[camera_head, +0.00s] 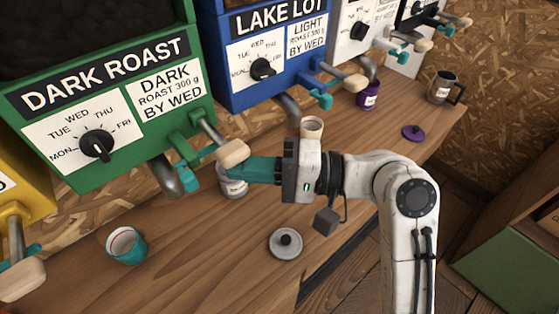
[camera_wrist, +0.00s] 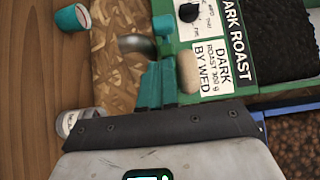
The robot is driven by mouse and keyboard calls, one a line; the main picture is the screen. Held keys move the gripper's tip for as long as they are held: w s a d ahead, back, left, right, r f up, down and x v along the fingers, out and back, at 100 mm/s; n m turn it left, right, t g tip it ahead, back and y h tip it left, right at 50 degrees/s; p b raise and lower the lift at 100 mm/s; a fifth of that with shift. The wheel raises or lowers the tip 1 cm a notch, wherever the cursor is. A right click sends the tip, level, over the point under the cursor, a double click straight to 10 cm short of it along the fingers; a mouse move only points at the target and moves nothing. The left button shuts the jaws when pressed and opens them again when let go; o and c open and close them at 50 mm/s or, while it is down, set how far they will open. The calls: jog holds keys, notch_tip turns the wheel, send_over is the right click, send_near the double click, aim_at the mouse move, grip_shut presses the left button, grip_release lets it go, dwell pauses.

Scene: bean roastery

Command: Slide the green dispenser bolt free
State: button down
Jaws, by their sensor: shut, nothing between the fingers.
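The green dispenser (camera_head: 110,90), labelled DARK ROAST, has a bolt with a beige handle (camera_head: 232,153) on a green rod at its lower right. The handle also shows in the wrist view (camera_wrist: 188,75). A teal latch piece (camera_head: 187,179) hangs near the curved metal spout (camera_head: 164,181). My gripper (camera_head: 223,171) has teal fingers, shut and empty, pointing left just below the beige handle. In the wrist view, the fingers (camera_wrist: 157,72) are right beside the handle; I cannot tell whether they touch it. The fingers and gripper body hide part of the bolt area.
A grey canister (camera_head: 233,187) stands under my gripper. A teal cup (camera_head: 126,246) and a grey lid (camera_head: 286,245) are on the wooden counter (camera_head: 200,265). The blue dispenser (camera_head: 225,60) is behind. A purple canister (camera_head: 368,96), purple lid (camera_head: 413,132) and dark mug (camera_head: 441,87) stand further right.

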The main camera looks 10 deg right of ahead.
jog(key=shift+s+a+p, duration=0.2)
jog(key=shift+s+a, duration=0.35)
jog(key=shift+a, duration=0.2)
jog(key=shift+s+a+p, duration=0.2)
jog(key=shift+s+a, duration=0.35)
jog(key=shift+a, duration=0.15)
jog(key=s+a, duration=0.1)
jog(key=s+a+p, duration=0.1)
jog(key=a, duration=0.1)
jog(key=shift+s+a, duration=0.15)
jog(key=shift+p, duration=0.3)
